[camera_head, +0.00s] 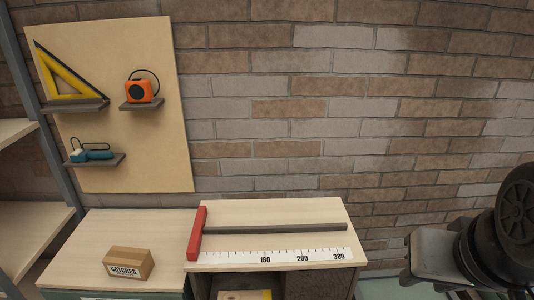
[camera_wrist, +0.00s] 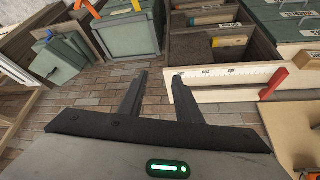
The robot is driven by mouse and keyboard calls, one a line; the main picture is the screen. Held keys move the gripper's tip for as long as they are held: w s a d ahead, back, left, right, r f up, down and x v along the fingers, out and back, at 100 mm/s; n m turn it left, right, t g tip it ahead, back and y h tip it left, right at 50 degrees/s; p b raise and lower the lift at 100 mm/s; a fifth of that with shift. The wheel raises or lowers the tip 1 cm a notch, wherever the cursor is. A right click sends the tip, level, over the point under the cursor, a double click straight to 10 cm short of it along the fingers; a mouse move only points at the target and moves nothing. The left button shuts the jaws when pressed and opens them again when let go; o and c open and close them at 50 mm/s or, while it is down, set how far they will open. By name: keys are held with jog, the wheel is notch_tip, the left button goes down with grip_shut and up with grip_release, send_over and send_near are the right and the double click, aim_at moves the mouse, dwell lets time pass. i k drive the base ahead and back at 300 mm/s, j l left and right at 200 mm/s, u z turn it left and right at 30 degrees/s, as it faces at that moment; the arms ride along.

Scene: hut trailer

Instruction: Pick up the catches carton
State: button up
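The catches carton (camera_head: 128,263) is a small brown box with a white "CATCHES" label on its front. In the head view it sits upright on the pale left worktop (camera_head: 84,246), left of the red stop (camera_head: 196,233). My arm is at the right of the head view, well away from the carton; the fingers are not visible there.
A dark bar (camera_head: 290,228) and white ruler (camera_head: 280,256) lie on the right worktop. Above the carton, a wall board (camera_head: 150,60) holds an orange tape measure (camera_head: 140,91), yellow square (camera_head: 68,82) and teal tool (camera_head: 94,154) on ledges. Shelving (camera_head: 32,232) stands left. Green crates (camera_wrist: 128,38) show in the wrist view.

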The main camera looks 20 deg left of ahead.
aim_at(123, 263)
jog(key=j, duration=0.9)
jog(key=k+j, duration=0.15)
jog(key=j, duration=0.8)
